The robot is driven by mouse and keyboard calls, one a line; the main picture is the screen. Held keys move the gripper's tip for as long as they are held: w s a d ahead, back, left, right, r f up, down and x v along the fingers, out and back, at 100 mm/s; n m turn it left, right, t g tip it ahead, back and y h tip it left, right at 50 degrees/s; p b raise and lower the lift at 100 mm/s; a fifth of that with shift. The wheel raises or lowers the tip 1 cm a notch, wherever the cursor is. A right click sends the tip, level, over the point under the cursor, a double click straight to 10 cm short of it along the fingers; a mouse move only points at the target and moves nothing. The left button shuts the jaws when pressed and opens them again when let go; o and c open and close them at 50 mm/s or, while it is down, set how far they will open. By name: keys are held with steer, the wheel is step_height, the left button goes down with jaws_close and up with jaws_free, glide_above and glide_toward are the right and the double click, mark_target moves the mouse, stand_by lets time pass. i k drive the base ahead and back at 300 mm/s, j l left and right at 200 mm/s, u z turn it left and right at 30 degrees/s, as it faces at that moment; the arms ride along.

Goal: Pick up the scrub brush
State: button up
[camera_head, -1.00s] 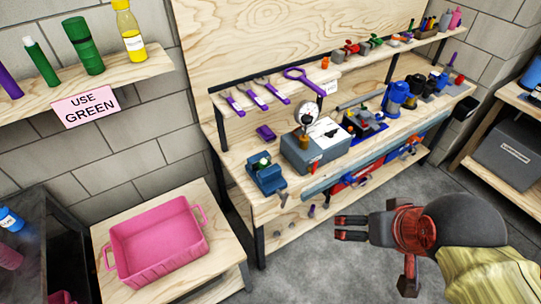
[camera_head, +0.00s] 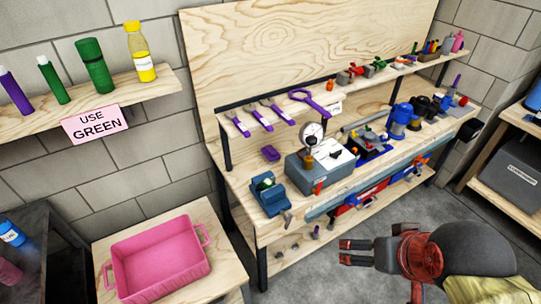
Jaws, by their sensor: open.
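I cannot pick out a scrub brush for certain. A small purple block-like item (camera_head: 270,153) lies on the workbench top, under the raised shelf and left of the grey box with a dial; it may be the brush, but it is too small to tell. My gripper (camera_head: 345,252) is at the lower right, in front of the workbench and over the grey floor. Its two dark, red-marked fingers point left, apart, with nothing between them. It is well away from the purple item.
A pink bin (camera_head: 165,265) sits on a low wooden table at left. A wall shelf (camera_head: 150,85) holds several bottles above a "USE GREEN" sign (camera_head: 97,124). Floor before the bench is clear.

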mark_target(272, 157)
steer(key=u, duration=0.55)
steer(key=i+l+u, duration=0.15)
steer(key=l+u, duration=0.15)
steer(key=u, duration=0.15)
steer(key=i+l+u, duration=0.15)
steer(key=l+u, duration=0.2)
steer(key=u, duration=0.15)
steer(key=l+u, duration=0.9)
steer(key=i+j, duration=0.05)
